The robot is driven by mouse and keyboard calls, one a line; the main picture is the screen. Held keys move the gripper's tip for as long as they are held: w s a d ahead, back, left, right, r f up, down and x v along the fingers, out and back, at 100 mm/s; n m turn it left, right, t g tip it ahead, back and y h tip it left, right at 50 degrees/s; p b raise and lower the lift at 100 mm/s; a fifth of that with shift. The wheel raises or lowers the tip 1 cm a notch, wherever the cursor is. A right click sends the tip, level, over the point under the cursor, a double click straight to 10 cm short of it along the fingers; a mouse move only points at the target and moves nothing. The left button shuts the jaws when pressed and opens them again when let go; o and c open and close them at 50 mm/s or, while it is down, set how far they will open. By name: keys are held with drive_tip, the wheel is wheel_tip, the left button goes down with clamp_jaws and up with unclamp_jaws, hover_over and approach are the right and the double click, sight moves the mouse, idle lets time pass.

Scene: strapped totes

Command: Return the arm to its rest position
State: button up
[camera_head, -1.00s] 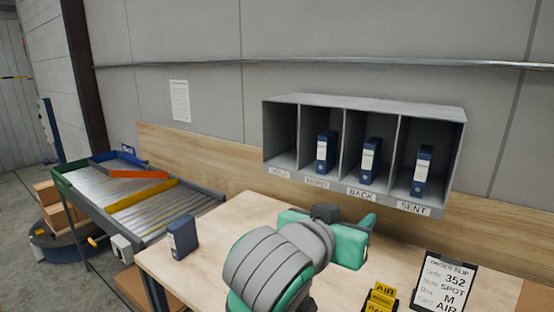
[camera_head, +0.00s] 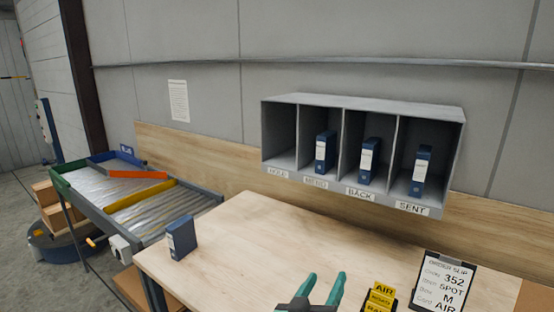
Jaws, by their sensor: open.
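My gripper (camera_head: 325,287) shows at the bottom edge of the head view, its two green fingers spread apart and empty. It is over the front part of the wooden table (camera_head: 240,240). The rest of my arm is out of the frame.
A grey pigeonhole shelf (camera_head: 365,103) on the wall holds blue binders (camera_head: 325,152) in three compartments; the leftmost is empty. Another blue binder (camera_head: 181,238) stands at the table's left edge. Yellow cards (camera_head: 380,298) and an order slip (camera_head: 445,280) stand right of my gripper. A sloped rack (camera_head: 140,205) is at left.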

drive_tip(key=s+a+f+n+y, duration=0.2)
drive_tip(key=s+a+f+y, duration=0.15)
drive_tip(key=s+f, duration=0.65)
drive_tip(key=s+a+f+n+y, duration=0.2)
drive_tip(key=s+a+f+y, duration=0.3)
drive_tip(key=f, duration=0.8)
drive_tip(key=s+a+f+m, duration=0.1)
drive_tip(key=s, duration=1.1)
drive_tip(key=s+a+f+m, duration=0.1)
drive_tip(key=s+f+m, duration=0.1)
drive_tip(key=s, duration=1)
drive_tip(key=shift+s+a+f, duration=0.2)
drive_tip(key=shift+s, duration=0.1)
drive_tip(key=shift+h, duration=0.25)
